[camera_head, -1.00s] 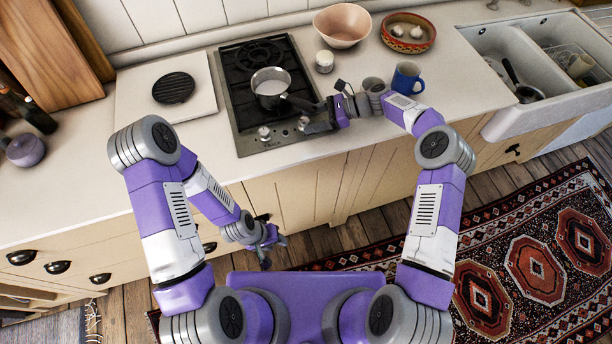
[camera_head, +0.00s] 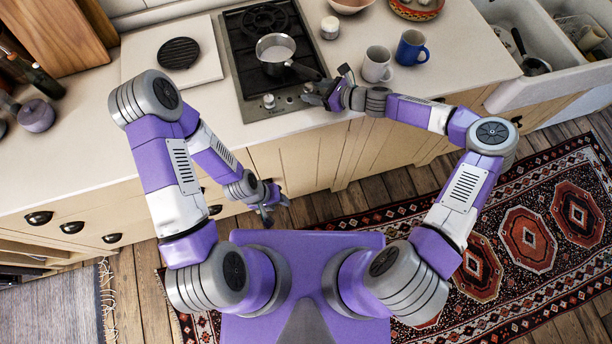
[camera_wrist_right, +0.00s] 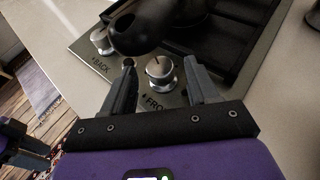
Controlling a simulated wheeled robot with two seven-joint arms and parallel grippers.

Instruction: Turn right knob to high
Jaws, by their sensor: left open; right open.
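The right knob (camera_head: 306,88), a silver dial with a dark pointer line, sits at the front right of the black-and-steel cooktop (camera_head: 240,88). It also shows in the right wrist view (camera_wrist_right: 160,73), beside the "FRO…" lettering. My right gripper (camera_head: 318,92) is open at this knob. In the wrist view its fingers (camera_wrist_right: 160,80) stand on either side of the knob, with gaps showing; firm contact cannot be seen. The left knob (camera_head: 268,101) is labelled "BACK" in the wrist view. My left gripper (camera_head: 267,208) is open and empty, low in front of the cabinets.
A saucepan (camera_head: 275,44) stands on the cooktop. Its dark handle (camera_wrist_right: 135,35) reaches just above the knobs, close to my right fingers. A white mug (camera_head: 376,64) and a blue mug (camera_head: 411,47) stand on the counter right of the cooktop, near my right arm.

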